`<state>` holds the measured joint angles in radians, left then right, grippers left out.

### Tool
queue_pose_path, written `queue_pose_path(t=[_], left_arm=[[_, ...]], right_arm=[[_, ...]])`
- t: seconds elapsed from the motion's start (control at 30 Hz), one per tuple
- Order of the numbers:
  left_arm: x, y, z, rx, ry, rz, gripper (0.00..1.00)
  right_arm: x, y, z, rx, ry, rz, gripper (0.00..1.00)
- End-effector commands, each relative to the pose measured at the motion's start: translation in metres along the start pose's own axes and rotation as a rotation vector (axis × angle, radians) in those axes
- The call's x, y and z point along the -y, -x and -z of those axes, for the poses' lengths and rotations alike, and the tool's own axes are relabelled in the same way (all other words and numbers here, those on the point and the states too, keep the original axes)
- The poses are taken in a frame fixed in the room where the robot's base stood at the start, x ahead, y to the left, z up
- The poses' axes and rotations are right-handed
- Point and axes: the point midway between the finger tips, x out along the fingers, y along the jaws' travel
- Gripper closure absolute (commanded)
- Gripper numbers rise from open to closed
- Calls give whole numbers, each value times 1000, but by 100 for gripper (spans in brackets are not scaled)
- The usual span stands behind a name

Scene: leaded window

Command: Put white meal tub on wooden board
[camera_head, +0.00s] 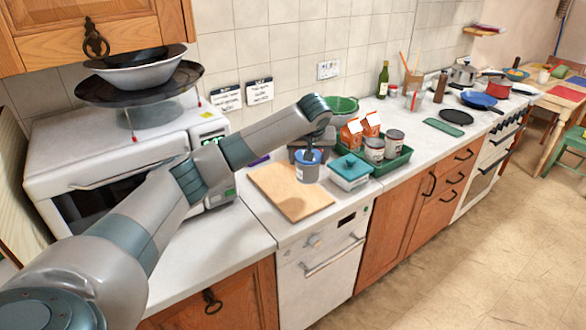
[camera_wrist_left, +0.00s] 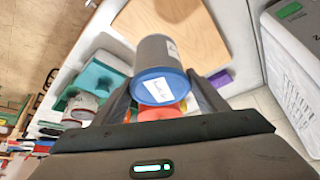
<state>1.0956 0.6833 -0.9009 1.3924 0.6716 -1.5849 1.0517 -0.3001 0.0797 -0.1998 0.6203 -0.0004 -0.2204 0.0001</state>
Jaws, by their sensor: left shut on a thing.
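My left gripper (camera_head: 309,154) is shut on a grey tub with a blue end (camera_head: 308,173). In the left wrist view the grey tub (camera_wrist_left: 170,55) shows a white label on its blue end, between the fingers (camera_wrist_left: 160,100). It hangs at the back right part of the wooden board (camera_head: 285,196); whether it touches the board I cannot tell. The board (camera_wrist_left: 150,20) is otherwise bare. A white meal tub with a teal lid (camera_head: 349,177) stands on the counter just right of the board. It also shows in the left wrist view (camera_wrist_left: 100,78). My right gripper is out of view.
A green tray (camera_head: 395,164) with cartons and cans (camera_head: 375,152) is behind and right of the teal-lidded tub. A green bowl (camera_head: 342,106) stands farther back. A white oven (camera_head: 110,150) with a black pan on top is at left. The counter's front edge is close to the board.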

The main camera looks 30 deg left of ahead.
Motion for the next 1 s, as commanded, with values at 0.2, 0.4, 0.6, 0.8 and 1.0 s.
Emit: queue_pose_path(t=[0.2,0.4,0.6,0.8,1.0], left_arm=[[32,-28,11,0,2,3,70],[43,-43,13,-1,0,-2,70],[44,-45,13,-1,0,-2,70],[44,-46,12,-1,0,-1,70],[44,-62,3,0,-1,1,70]], right_arm=[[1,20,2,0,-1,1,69],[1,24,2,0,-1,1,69],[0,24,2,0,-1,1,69],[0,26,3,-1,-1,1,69],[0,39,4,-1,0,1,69]])
